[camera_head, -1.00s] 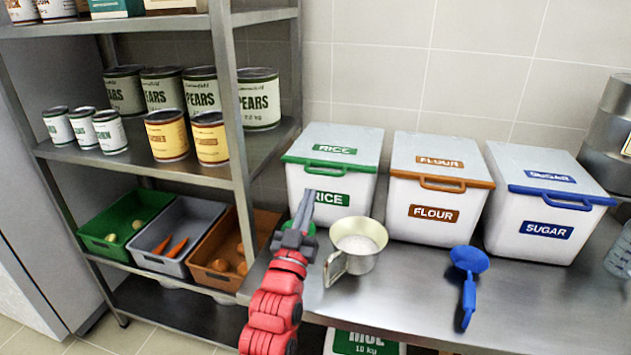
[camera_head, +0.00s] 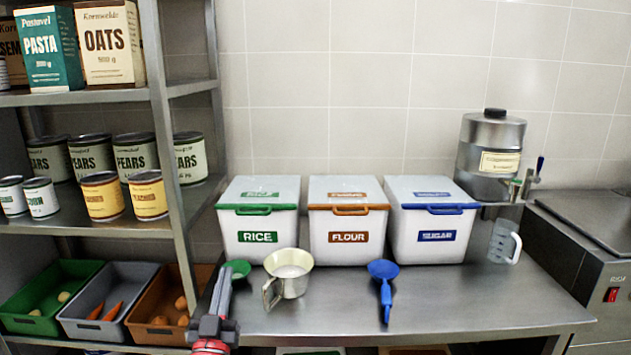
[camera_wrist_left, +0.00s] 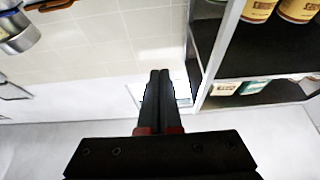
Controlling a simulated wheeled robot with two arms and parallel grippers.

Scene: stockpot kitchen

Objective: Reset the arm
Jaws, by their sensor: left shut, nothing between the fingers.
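My left gripper (camera_head: 222,290) is in the lower left of the head view, in front of the counter's left end and to the left of the metal cup. Its fingers are shut with nothing between them. The left wrist view also shows the shut fingers (camera_wrist_left: 160,85), pointing into empty space. My right gripper is in neither current view.
On the counter (camera_head: 330,315) stand a metal cup (camera_head: 290,282) with white contents, a green scoop (camera_head: 238,268), a blue scoop (camera_head: 384,284), bins of rice (camera_head: 258,245), flour (camera_head: 347,245) and sugar (camera_head: 437,245), and a clear jug (camera_head: 502,243). A shelf rack (camera_head: 180,200) stands left.

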